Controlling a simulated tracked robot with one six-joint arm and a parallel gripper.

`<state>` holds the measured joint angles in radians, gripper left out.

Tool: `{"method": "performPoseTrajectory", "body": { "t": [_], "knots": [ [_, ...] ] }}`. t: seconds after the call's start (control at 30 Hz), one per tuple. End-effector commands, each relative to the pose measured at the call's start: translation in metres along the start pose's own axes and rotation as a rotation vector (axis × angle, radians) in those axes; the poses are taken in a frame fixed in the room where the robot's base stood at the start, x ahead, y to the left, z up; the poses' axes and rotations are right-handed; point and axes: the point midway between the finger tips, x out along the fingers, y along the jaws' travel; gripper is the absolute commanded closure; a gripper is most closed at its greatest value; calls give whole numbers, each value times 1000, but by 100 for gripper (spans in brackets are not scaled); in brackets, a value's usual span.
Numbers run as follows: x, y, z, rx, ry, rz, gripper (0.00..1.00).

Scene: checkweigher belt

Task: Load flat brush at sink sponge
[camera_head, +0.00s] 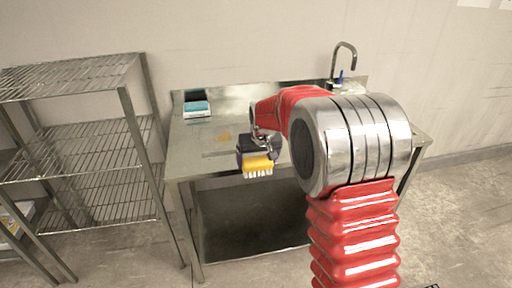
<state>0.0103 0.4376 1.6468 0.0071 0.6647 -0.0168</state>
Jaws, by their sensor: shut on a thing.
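My gripper (257,150) is in front of the steel sink table's front edge, left of my red arm. It is shut on the flat brush (258,164), a yellow block with white bristles pointing down. The dark jaws and the arm hide part of the brush. A blue-and-white block with a dark top (196,108) sits at the table's back left corner.
The steel table (185,160) has a low back rim and a lower shelf. A curved tap (346,46) stands at its back right, with a small blue item (340,77) beside it. A wire rack (85,130) stands close on the left. My arm hides the table's right part.

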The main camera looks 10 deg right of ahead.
Motion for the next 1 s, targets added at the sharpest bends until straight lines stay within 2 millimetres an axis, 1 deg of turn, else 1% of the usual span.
{"method": "performPoseTrajectory", "body": {
  "t": [0.03, 0.3, 0.4, 0.5, 0.63, 1.0],
  "knots": [
    [-1, -1, 13, 0, 0, 0, 32],
    [1, -5, 85, 0, -1, 0, 32],
    [1, -5, 108, 1, 0, 0, 32],
    [1, -6, 124, 2, 1, 0, 32],
    [1, -6, 133, 2, 1, -1, 32],
    [2, -6, 133, 1, 1, -1, 32]
  ]
}}
